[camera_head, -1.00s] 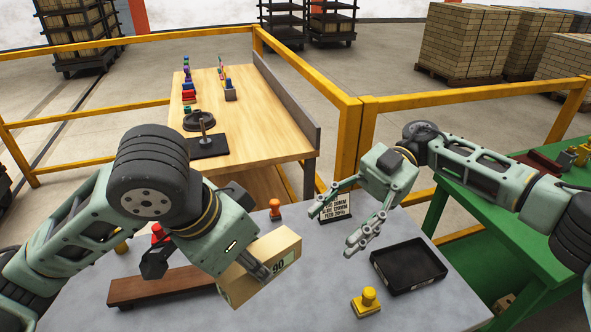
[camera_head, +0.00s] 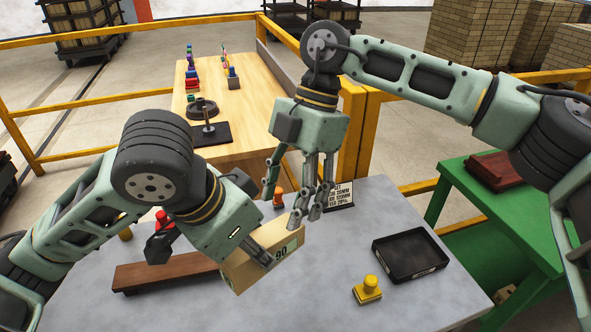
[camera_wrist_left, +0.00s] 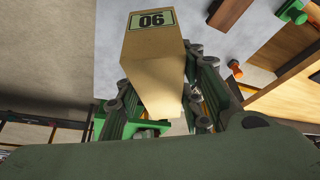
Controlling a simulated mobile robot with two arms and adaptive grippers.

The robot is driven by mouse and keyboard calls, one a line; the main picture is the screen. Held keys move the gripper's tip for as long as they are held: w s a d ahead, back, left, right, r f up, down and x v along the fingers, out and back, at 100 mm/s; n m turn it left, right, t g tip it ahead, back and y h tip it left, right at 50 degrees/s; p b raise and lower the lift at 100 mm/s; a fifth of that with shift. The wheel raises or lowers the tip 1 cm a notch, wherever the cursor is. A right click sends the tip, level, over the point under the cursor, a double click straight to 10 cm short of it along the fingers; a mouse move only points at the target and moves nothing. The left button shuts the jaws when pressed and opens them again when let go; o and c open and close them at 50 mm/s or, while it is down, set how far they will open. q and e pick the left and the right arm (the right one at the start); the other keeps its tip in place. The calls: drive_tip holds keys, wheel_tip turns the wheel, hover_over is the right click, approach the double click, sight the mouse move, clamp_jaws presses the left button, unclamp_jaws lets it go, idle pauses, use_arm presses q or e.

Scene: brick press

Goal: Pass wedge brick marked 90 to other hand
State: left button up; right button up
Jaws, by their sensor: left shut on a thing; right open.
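The wedge brick marked 90 (camera_head: 262,262) is a tan block with a pale green label. My left gripper (camera_head: 262,250) is shut on it and holds it over the grey table. In the left wrist view the brick (camera_wrist_left: 152,62) sits between the fingers of my left gripper (camera_wrist_left: 165,95), its label upside down. My right gripper (camera_head: 292,205) is open, with its fingers pointing down, just above and behind the brick's right end. In the head view its fingertips come close to the brick; I cannot tell whether they touch it.
A brown wooden bar (camera_head: 165,272) lies on the grey table (camera_head: 390,215) at left. A black tray (camera_head: 411,256), a yellow stamp (camera_head: 368,290), an orange stamp (camera_head: 278,198) and a small sign (camera_head: 340,195) stand around. Table between brick and tray is clear.

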sight(280, 221)
drive_tip(key=shift+x, duration=2.55)
drive_tip(key=shift+c, duration=0.5)
use_arm(q)
drive_tip(key=shift+s+d+r, duration=0.1)
drive_tip(key=shift+d, duration=0.05)
use_arm(e)
drive_tip(key=shift+a, duration=0.1)
drive_tip(key=c, duration=1.1)
use_arm(q)
drive_tip(key=o, duration=0.9)
use_arm(e)
drive_tip(key=shift+o, duration=0.2)
drive_tip(key=shift+r, duration=0.1)
use_arm(q)
drive_tip(key=shift+o, duration=1.3)
